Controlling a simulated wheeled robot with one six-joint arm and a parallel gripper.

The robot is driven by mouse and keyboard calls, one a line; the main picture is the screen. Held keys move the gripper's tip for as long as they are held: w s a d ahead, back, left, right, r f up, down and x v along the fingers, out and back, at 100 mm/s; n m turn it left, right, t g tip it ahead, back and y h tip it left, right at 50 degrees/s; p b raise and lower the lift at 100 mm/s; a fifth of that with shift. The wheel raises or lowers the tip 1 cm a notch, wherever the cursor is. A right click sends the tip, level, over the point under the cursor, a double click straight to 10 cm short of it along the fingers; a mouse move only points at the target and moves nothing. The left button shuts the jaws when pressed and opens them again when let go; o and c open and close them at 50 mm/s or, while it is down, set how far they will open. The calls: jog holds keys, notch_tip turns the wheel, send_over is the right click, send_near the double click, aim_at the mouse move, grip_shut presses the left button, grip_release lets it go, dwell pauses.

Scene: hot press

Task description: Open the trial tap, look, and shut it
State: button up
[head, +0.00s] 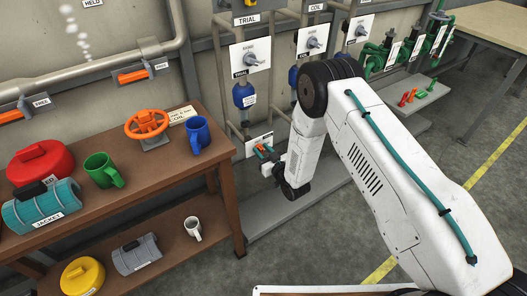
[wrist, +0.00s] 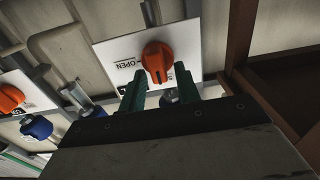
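The trial column carries a TRIAL sign (head: 246,18), a gauge plate (head: 251,58) and a blue fitting (head: 243,95). Below them is a small white plate (head: 258,140). In the wrist view the white plate (wrist: 112,58) shows upside-down lettering with OPEN, the other word partly covered. An orange tap knob (wrist: 158,58) with a dark mark sits on it. My gripper (wrist: 160,88) is open, its two green fingers spread and pointing at the knob. Whether they touch it is unclear. The gripper (head: 264,151) also shows small in the head view, in front of the lower plate.
A second orange knob (wrist: 10,97) and a blue fitting (wrist: 36,127) are left in the wrist view. A wooden bench (head: 90,190) with mugs, an orange handwheel (head: 147,124) and a red lidded item (head: 40,160) stands close left. My arm hides part of the coil column.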

jog(key=m, duration=0.6)
jog(key=d+m, duration=0.1)
jog(key=m, duration=0.2)
jog(key=shift+w+f, duration=0.2)
jog(key=shift+w, duration=0.15)
jog(key=shift+w+d+f+m, duration=0.1)
jog(key=shift+f+m, duration=0.05)
jog(key=shift+m, duration=1.3)
jog(key=shift+s+d+f+m, duration=0.1)
jog(key=shift+f+m, duration=0.1)
jog(key=shift+m, duration=1.3)
jog(key=shift+w+f+m, duration=0.1)
jog(key=shift+f+m, duration=0.05)
jog(key=shift+m, duration=1.3)
jog(key=o, duration=0.6)
